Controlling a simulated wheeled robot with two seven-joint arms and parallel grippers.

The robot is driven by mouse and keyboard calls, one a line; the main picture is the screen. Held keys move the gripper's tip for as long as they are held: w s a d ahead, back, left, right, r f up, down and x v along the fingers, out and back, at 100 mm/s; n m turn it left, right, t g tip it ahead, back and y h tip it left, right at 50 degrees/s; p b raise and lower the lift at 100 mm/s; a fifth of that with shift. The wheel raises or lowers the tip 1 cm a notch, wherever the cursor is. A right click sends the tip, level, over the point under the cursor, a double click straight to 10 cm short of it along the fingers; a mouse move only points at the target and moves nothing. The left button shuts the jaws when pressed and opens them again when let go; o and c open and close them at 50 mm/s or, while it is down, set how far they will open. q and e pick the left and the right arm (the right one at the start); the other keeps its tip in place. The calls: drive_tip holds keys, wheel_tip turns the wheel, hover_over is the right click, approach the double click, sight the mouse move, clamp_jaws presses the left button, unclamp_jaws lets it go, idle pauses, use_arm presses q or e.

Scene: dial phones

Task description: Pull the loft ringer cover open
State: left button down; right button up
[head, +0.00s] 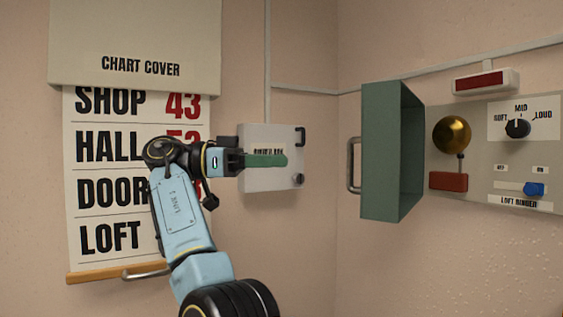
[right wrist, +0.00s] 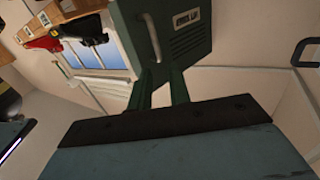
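The loft ringer cover (head: 390,150) is a green box-shaped lid on the right wall in the head view. It stands swung out to the left, its hollow inside facing the panel (head: 475,150) labelled LOFT RINGER. Its metal handle (head: 352,165) is on its left face. My right gripper (head: 284,160) has green fingers and is left of the handle, apart from it. In the right wrist view a green box (right wrist: 190,35) with a handle (right wrist: 151,38) and label lies beyond the fingers (right wrist: 159,82), which are apart with nothing between them. My left gripper is out of view.
The uncovered panel has a brass bell (head: 452,134), a black knob (head: 517,128) and a blue slider (head: 534,189). A white box (head: 270,185) with black handles is on the back wall behind my right gripper. A number chart (head: 100,235) hangs at left.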

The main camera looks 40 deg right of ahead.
drive_tip(key=shift+s+a+f+m+t+b, duration=0.1)
drive_tip(key=shift+s+a+m+t+b, duration=0.05)
drive_tip(key=shift+s+m+t+b, duration=0.2)
drive_tip(key=shift+c, duration=1.1)
drive_tip(key=s+m+t+h+b, duration=0.1)
drive_tip(key=m+t+b, duration=0.1)
drive_tip(key=s+a+m+t+h+b, duration=0.1)
drive_tip(key=s+m+t, duration=0.1)
drive_tip(key=shift+s+a+m+b, duration=0.15)
drive_tip(key=shift+s+m+b, duration=0.1)
drive_tip(key=shift+m+b, duration=0.1)
clamp_jaws()
drive_tip(key=m+t+h+b, duration=0.2)
drive_tip(key=m+t+b, duration=0.1)
drive_tip(key=m+t, duration=0.15)
approach(348, 160)
drive_tip(key=shift+m, duration=0.75)
drive_tip(key=s+d+p, duration=0.1)
drive_tip(key=d, duration=0.1)
drive_tip(key=s+d+p, duration=0.1)
drive_tip(key=d, duration=0.1)
drive_tip(key=s+d+p, duration=0.1)
drive_tip(key=d, duration=0.2)
drive_tip(key=shift+s+d+f, duration=0.1)
drive_tip(key=shift+s, duration=0.05)
